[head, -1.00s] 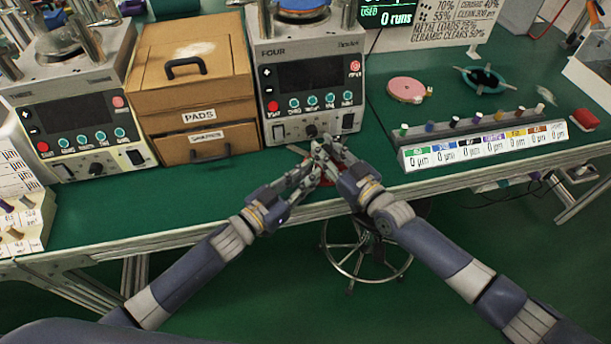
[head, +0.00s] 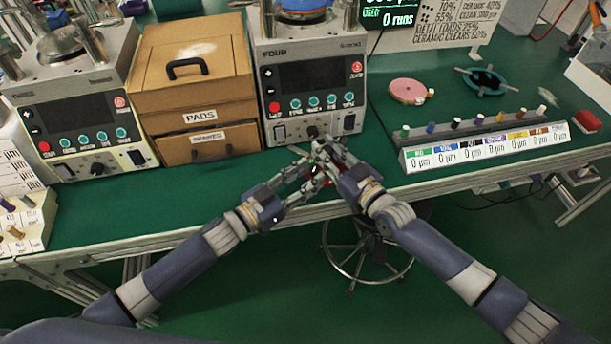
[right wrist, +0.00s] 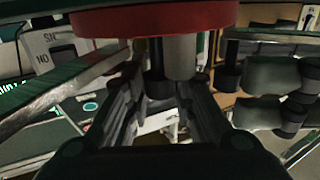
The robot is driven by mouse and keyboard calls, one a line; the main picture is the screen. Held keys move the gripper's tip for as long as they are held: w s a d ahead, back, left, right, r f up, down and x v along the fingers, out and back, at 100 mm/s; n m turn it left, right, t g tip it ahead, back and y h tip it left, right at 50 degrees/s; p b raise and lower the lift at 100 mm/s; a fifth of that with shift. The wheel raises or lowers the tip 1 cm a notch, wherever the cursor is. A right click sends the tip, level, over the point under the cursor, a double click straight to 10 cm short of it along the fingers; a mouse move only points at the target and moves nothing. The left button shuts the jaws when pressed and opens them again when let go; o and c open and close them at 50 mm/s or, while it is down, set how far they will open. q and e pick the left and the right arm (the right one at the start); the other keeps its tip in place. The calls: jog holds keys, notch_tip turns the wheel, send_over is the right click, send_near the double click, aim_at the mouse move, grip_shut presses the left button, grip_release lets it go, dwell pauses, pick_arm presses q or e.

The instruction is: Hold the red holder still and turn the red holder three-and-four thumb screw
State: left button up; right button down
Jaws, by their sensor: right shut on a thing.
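The red holder (right wrist: 150,18) shows in the right wrist view as a red disc across the top, with a grey post (right wrist: 180,57) and dark thumb screws beneath it. My right gripper (right wrist: 168,88), the upper one in the head view (head: 325,158), is shut on what looks like the three-and-four thumb screw (right wrist: 157,80); the fingers partly hide it. My left gripper (head: 320,176) is just below in the head view, its fingers apart beside the holder. In the head view the holder is mostly hidden by the grippers; only small red bits show.
Lapping machine four (head: 312,90) stands directly behind the grippers. A wooden pads drawer box (head: 195,100) is left of it. A stool (head: 365,255) is under the bench edge.

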pick_arm(q)
jog(key=v, duration=1.1)
jog(key=shift+s+a, duration=0.25)
jog(key=shift+s, duration=0.05)
jog(key=shift+r, duration=0.1)
jog(key=c, duration=0.3)
jog(key=shift+w+d+r+g+y, duration=0.6)
jog(key=shift+r+g+y, duration=1)
jog(key=shift+r, duration=1.5)
jog(key=x, duration=1.1)
jog(key=shift+w+d+f, duration=0.2)
jog(key=shift+f, duration=0.05)
grip_shut()
